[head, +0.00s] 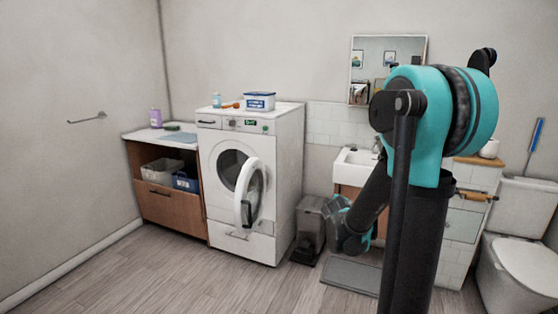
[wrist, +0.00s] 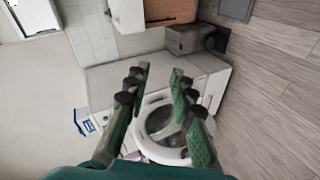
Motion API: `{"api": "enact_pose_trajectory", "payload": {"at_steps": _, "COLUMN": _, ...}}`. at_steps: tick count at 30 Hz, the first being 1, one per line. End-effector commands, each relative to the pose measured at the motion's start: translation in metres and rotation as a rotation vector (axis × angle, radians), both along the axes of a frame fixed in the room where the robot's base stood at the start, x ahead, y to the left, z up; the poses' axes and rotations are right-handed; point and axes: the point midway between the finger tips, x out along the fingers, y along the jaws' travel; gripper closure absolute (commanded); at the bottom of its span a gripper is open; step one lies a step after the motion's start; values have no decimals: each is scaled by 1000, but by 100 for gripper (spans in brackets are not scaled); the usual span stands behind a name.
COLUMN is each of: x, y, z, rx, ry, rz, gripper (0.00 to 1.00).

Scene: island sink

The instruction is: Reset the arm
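My turquoise and black arm fills the right of the head view. It bends down at the elbow, and its lower end hangs in front of the sink cabinet. My gripper (wrist: 161,70) shows in the wrist view with its two green-padded fingers apart and nothing between them. In the head view the gripper end is small and partly hidden by my own arm. The wrist view is turned sideways, and the washing machine (wrist: 215,88) lies beyond the fingers, apart from them.
The washing machine (head: 284,170) has its round door (head: 242,200) swung open. A wooden cabinet (head: 165,206) with baskets stands left. A grey bin (head: 308,232), sink (head: 356,160), floor mat (head: 352,275) and toilet (head: 525,250) are to the right. The left floor is clear.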

Motion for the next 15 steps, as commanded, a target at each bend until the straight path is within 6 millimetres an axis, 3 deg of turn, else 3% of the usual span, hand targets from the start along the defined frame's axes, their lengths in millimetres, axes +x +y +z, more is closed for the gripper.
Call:
{"api": "enact_pose_trajectory", "payload": {"at_steps": 1, "x": -20, "y": -5, "z": -5, "rx": 65, "ry": 29, "rz": -45, "gripper": 76}}
{"api": "enact_pose_trajectory", "payload": {"at_steps": 7, "x": -99, "y": -15, "z": -33, "rx": 347, "ry": 156, "rz": -239, "gripper": 76}}
{"api": "enact_pose_trajectory", "payload": {"at_steps": 15, "x": -214, "y": -1, "z": -77, "rx": 692, "ry": 344, "rz": -503, "gripper": 76}}
